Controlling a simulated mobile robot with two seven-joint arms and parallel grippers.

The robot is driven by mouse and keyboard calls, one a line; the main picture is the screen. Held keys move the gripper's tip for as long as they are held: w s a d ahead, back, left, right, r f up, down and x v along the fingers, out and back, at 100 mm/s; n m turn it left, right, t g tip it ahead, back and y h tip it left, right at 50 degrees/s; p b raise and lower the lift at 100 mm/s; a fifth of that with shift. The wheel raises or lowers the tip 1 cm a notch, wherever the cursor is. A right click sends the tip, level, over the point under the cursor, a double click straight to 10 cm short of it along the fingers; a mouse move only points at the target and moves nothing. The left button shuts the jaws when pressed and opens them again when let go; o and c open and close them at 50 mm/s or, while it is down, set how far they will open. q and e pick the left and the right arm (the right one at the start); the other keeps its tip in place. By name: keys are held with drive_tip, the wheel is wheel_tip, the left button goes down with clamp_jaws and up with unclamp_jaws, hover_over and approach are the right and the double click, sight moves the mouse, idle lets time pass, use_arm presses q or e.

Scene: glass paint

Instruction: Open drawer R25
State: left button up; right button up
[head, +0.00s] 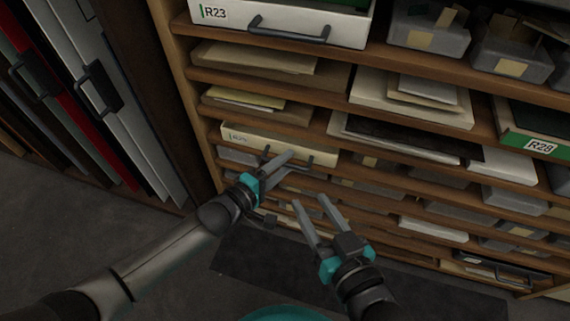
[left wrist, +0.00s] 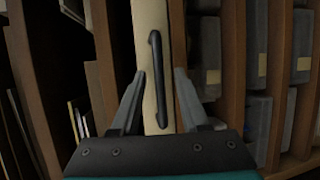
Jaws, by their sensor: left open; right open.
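A cream drawer (head: 322,157) sits low in the wooden shelf unit in the head view. Its small label (head: 238,137) seems to read R25 but is faint. Its dark handle is partly hidden behind my left gripper (head: 284,162). In the left wrist view the drawer front (left wrist: 149,18) stands upright, with the long dark handle (left wrist: 157,65) lying between the open fingers of my left gripper (left wrist: 162,78). Whether they touch the handle cannot be told. My right gripper (head: 309,202) is open and empty, lower and to the right, in front of the shelves.
Drawer R23 (head: 229,17) with a dark handle is above. Drawer R28 (head: 538,145) is at the right. Grey bins (head: 428,33) and stacks of paper (head: 405,102) fill other shelves. Upright panels with handles (head: 96,88) stand at the left. The floor (head: 60,225) at lower left is clear.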

use_arm(q)
drive_tip(key=shift+w+d, duration=0.15)
drive_tip(key=shift+w, duration=0.05)
idle(0.3)
clamp_jaws()
idle(1.3)
